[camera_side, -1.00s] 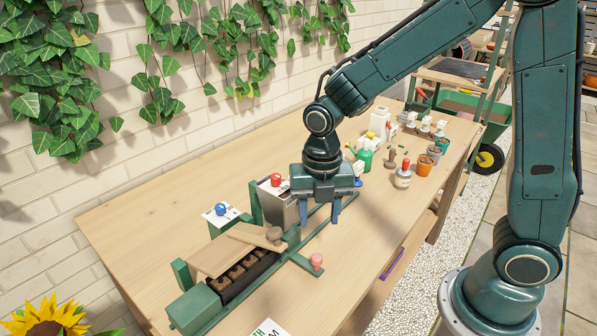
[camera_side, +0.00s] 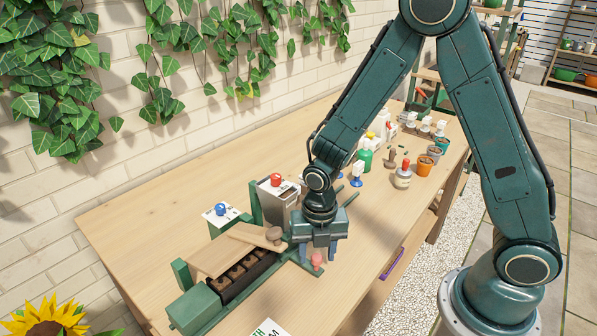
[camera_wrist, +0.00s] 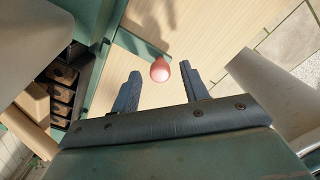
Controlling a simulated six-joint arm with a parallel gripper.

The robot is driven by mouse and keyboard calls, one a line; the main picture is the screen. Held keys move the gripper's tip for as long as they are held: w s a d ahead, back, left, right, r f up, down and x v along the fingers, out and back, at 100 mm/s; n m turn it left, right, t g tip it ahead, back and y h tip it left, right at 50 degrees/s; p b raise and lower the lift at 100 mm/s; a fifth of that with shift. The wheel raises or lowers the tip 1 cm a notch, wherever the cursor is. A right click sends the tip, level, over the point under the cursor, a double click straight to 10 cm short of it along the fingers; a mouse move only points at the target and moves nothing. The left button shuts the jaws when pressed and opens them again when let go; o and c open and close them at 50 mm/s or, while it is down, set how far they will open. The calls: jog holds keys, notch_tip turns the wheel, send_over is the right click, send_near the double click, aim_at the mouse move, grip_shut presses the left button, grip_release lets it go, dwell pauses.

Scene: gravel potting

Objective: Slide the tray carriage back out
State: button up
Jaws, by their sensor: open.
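The tray carriage holds a dark tray (camera_side: 247,281) of several soil-filled cells, in a green frame (camera_side: 195,308) partly under a sloping wooden board (camera_side: 216,258). Its cells also show at the left of the wrist view (camera_wrist: 62,96). A pink round knob (camera_side: 317,261) stands at the front end of a green bar beside the frame. My gripper (camera_side: 322,256) is open and points down at the knob. In the wrist view, the knob (camera_wrist: 160,71) appears between the two spread fingers (camera_wrist: 160,82), with gaps on both sides. I cannot tell whether the fingertips are down at its height.
A grey metal box (camera_side: 279,203) with a red knob and a white card with a blue knob (camera_side: 221,212) stand behind the frame. Pots and bottles stand at the far right end. The table front is mostly clear.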

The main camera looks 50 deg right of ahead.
jog(key=shift+f, duration=0.25)
jog(key=shift+c, duration=0.3)
grip_shut()
jog(key=shift+d, duration=0.1)
jog(key=d, duration=2.7)
jog(key=shift+d, duration=0.1)
